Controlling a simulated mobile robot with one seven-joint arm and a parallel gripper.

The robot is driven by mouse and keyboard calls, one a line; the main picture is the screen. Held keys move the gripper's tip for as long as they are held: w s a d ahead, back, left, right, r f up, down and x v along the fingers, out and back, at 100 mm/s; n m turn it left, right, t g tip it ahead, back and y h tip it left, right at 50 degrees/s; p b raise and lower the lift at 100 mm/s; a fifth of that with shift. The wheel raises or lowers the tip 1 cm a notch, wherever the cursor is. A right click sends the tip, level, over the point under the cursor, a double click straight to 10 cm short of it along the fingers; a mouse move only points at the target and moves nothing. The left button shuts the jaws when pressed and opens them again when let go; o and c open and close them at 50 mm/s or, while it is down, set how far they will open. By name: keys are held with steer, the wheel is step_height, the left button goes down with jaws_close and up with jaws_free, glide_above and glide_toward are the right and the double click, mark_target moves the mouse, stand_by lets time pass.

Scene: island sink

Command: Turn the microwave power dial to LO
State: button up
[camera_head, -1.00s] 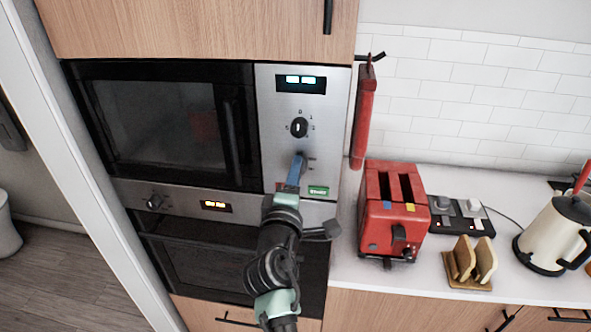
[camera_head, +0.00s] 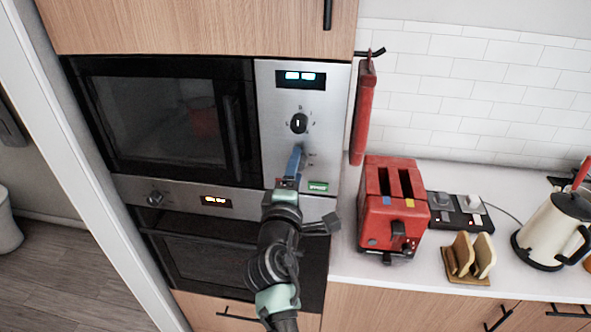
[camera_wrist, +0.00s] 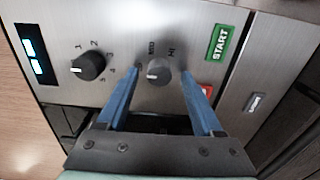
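The microwave (camera_head: 160,120) is built into the wall unit, with a steel control panel (camera_head: 265,100) on its right. In the wrist view the power dial (camera_wrist: 159,70) is a small grey-black knob with MED and HI printed around it; a LO mark is not readable. My gripper (camera_wrist: 160,73) has its two blue fingers open, one on each side of this dial, with a small gap on both sides. In the head view my gripper (camera_head: 296,151) reaches up to the panel and hides most of the power dial.
The numbered dial (camera_wrist: 88,65) lies beside the left finger in the wrist view. The green START button (camera_wrist: 219,43) and a red button (camera_wrist: 206,89) are close to the right finger. A red toaster (camera_head: 392,212) stands on the counter to the right.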

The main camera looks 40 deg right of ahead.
steer(key=b+v, duration=0.3)
steer(key=v, duration=1)
steer(key=shift+b, duration=0.35)
steer(key=shift+d, duration=0.1)
